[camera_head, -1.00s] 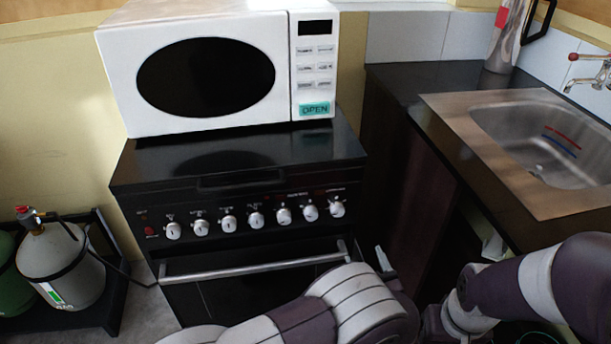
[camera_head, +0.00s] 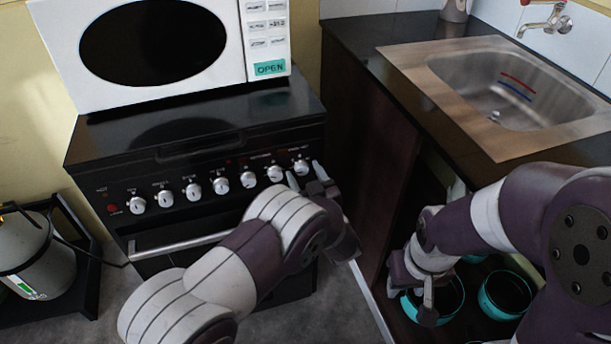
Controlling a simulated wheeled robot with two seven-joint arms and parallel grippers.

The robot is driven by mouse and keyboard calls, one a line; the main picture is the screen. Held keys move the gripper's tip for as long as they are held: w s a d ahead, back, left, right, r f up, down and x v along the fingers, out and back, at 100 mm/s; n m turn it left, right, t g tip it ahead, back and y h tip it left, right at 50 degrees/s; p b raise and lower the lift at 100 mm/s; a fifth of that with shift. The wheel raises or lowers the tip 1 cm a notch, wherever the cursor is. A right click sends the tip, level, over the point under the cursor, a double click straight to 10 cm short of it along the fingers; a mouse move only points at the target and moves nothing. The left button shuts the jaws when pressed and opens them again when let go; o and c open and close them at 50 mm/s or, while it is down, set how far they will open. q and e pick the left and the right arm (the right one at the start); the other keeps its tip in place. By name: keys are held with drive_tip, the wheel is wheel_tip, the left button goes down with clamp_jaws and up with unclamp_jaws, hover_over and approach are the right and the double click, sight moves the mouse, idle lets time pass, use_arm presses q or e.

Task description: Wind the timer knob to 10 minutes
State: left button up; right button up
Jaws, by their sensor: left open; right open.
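The black stove (camera_head: 150,182) carries a row of several silver knobs on its front panel. The printed labels above them are too small to read, so I cannot tell for certain which is the timer. The rightmost knob (camera_head: 302,167) is by the fingertips of my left gripper (camera_head: 305,175). That gripper is open, with one finger to each side just below this knob; contact cannot be told. My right gripper (camera_head: 410,302) is open and points down in front of the cabinet under the sink, away from the knobs.
A white microwave (camera_head: 265,30) stands on the stove. The oven handle (camera_head: 180,245) runs below the knobs, partly behind my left arm. Right of the stove is a dark counter (camera_head: 350,42) with a steel sink (camera_head: 520,110). Teal pots (camera_head: 506,294) stand below it. A gas cylinder (camera_head: 30,262) is at left.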

use_arm(q)
drive_tip(key=c, duration=1)
idle(0.4)
drive_tip(key=o, duration=1)
drive_tip(key=p+v, duration=0.1)
drive_tip(key=v, duration=1.1)
drive_tip(key=shift+s+d, duration=0.2)
drive_tip(key=shift+s, duration=0.15)
